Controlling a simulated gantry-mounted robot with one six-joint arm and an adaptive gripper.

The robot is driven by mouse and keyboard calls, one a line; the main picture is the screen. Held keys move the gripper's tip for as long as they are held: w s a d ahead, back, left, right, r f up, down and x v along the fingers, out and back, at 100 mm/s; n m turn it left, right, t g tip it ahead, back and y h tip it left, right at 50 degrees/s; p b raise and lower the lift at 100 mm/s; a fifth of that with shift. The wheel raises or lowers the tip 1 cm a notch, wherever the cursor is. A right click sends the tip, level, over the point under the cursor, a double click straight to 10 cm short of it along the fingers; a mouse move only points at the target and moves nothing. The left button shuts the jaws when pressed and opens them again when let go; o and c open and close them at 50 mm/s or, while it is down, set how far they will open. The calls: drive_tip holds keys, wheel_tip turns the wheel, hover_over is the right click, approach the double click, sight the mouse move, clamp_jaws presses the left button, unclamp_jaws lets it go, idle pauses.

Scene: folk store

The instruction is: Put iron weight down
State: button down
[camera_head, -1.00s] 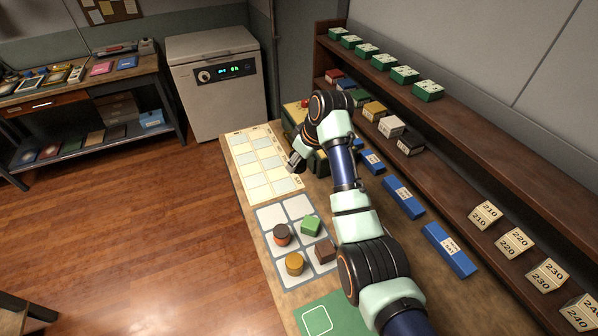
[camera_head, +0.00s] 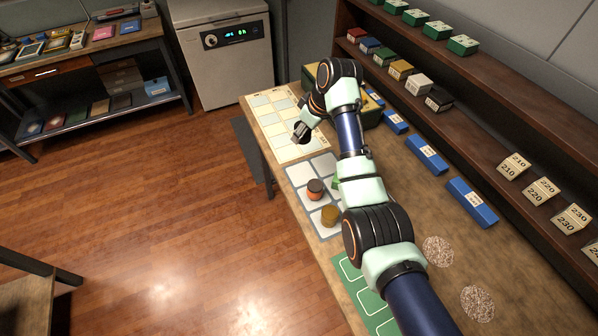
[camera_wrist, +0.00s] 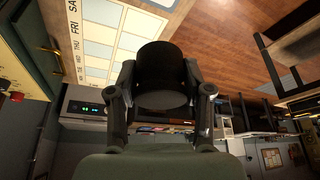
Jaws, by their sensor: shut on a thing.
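The iron weight (camera_wrist: 162,75) is a black cylinder in the wrist view. My gripper (camera_wrist: 160,98) is shut on it, with a finger on either side. In the head view my gripper (camera_head: 301,134) is over the near part of the pale weekday grid sheet (camera_head: 262,107). The weight is small and dark there. I cannot tell from these frames how high it is above the sheet. The sheet's cells and day letters show beside the weight in the wrist view.
The grey tray (camera_head: 300,172) beside the sheet carries a dark-red cylinder (camera_head: 315,188), a mustard cylinder (camera_head: 329,215) and a partly hidden green block. A green mat (camera_head: 352,272) lies in front. A shelf (camera_head: 480,110) stands along the right. Blue boxes (camera_head: 427,153) line the bench.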

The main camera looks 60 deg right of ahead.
sight(299, 172)
wheel_tip(299, 172, down, 17)
drive_tip(key=b, duration=0.3)
drive_tip(key=shift+a+r+b, duration=0.15)
drive_tip(key=shift+b, duration=0.15)
drive_tip(key=shift+r, duration=0.1)
drive_tip(key=c, duration=0.9)
unclamp_jaws()
drive_tip(key=shift+f, duration=0.25)
drive_tip(key=shift+c, duration=0.2)
drive_tip(key=o, duration=0.5)
drive_tip(key=shift+c, duration=0.2)
drive_tip(key=shift+r, duration=0.35)
drive_tip(key=d+p+v, duration=0.1)
drive_tip(key=p+v, duration=0.3)
drive_tip(key=v, duration=0.7)
drive_tip(key=shift+a+r, duration=0.3)
drive_tip(key=shift+a, duration=0.2)
